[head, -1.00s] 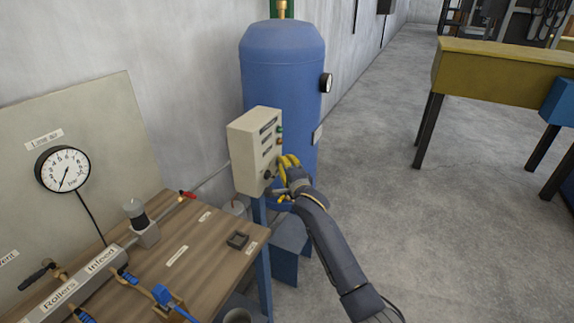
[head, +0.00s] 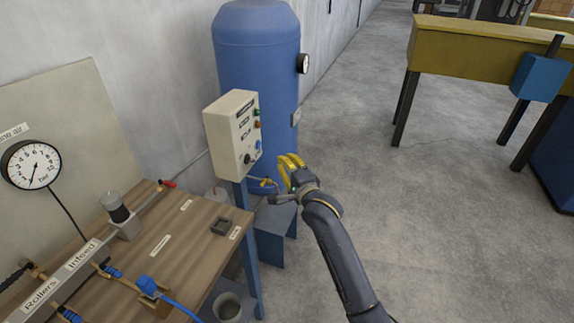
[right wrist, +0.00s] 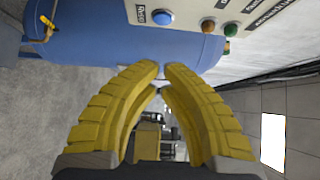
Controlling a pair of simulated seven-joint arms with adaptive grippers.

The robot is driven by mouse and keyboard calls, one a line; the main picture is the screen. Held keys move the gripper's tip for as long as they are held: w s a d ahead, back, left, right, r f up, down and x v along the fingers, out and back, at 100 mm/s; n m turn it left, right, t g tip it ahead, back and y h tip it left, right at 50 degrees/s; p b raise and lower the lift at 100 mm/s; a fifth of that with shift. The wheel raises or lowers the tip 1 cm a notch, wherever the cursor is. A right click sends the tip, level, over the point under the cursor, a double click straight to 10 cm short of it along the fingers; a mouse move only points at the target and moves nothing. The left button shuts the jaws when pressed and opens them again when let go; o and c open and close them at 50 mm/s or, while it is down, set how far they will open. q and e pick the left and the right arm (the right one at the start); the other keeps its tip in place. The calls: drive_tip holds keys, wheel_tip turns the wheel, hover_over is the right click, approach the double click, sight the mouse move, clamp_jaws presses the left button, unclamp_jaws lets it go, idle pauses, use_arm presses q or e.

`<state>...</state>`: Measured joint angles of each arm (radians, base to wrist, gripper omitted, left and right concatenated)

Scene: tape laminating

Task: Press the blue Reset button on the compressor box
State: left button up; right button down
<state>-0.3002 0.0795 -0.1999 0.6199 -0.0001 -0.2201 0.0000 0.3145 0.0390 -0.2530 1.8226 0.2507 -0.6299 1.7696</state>
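The compressor box (head: 226,148) is a pale beige box on a blue post in the head view. Its front face has several buttons and a black knob. The blue Reset button (head: 258,145) is low on that face; in the right wrist view the Reset button (right wrist: 162,17) shows at the top beside its label. My right gripper (head: 289,163), with yellow fingers, is to the right of the box and apart from it. In the right wrist view the right gripper's fingertips (right wrist: 160,68) nearly meet, with nothing between them. My left gripper is not in view.
A blue tank (head: 262,50) with a gauge stands behind the box. A wooden bench (head: 165,250) with rollers and fittings is at the lower left. A yellow pipe fitting (head: 266,183) sits below the box. The floor to the right is open up to a yellow table (head: 480,45).

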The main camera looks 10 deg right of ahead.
drive_tip(key=shift+s+d, duration=0.15)
drive_tip(key=shift+s, duration=0.5)
idle(0.3)
